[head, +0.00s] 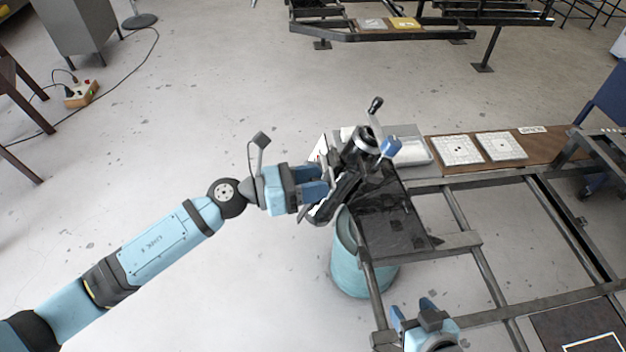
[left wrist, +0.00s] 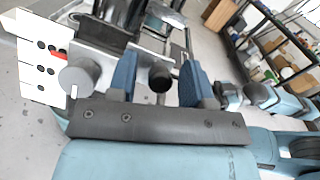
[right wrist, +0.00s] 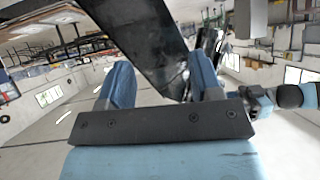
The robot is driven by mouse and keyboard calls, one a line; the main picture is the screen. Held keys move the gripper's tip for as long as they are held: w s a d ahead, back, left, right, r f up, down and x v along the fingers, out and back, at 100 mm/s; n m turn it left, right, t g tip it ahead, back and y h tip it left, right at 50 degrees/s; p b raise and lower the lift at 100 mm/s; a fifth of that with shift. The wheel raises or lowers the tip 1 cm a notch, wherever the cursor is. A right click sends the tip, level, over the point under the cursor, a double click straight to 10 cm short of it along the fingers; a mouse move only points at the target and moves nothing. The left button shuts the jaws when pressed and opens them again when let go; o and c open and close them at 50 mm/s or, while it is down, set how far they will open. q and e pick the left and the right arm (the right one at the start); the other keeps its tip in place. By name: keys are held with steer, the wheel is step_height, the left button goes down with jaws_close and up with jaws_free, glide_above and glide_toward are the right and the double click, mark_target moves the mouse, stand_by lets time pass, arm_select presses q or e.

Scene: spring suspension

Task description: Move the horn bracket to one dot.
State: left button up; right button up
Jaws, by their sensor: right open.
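A dark spring-suspension mechanism (head: 352,178) stands at the end of the metal frame in the head view. In the left wrist view, a white plate (left wrist: 32,88) carries rows of one, two and three black dots. A red pointer (left wrist: 60,56) on a grey metal piece, apparently the horn bracket (left wrist: 108,58), lies close to the three-dot row. My left gripper (head: 328,184) is open at the mechanism's left side. A dark round knob (left wrist: 160,78) shows between its fingers with gaps either side. My right gripper (head: 424,305) is open and empty, low beside the frame.
A teal drum (head: 362,277) stands under the mechanism. A dark plate (head: 395,228) lies on the frame's near end. White cards (head: 460,150) with dots lie on a brown board to the right.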

arm_select(q)
jaws_close()
steer(key=shift+f, duration=0.2)
step_height(320, 180, down, 6)
steer(key=a+b, duration=0.2)
steer(key=b, duration=0.3)
steer(key=shift+s+a+r+b, duration=0.15)
steer(key=shift+s+a+b, duration=0.1)
steer(key=shift+b, duration=0.05)
steer(key=shift+o, duration=0.6)
jaws_free()
arm_select(e)
steer(key=shift+w+a+f+t+y, duration=0.25)
steer(key=shift+a+f+t+y, duration=0.15)
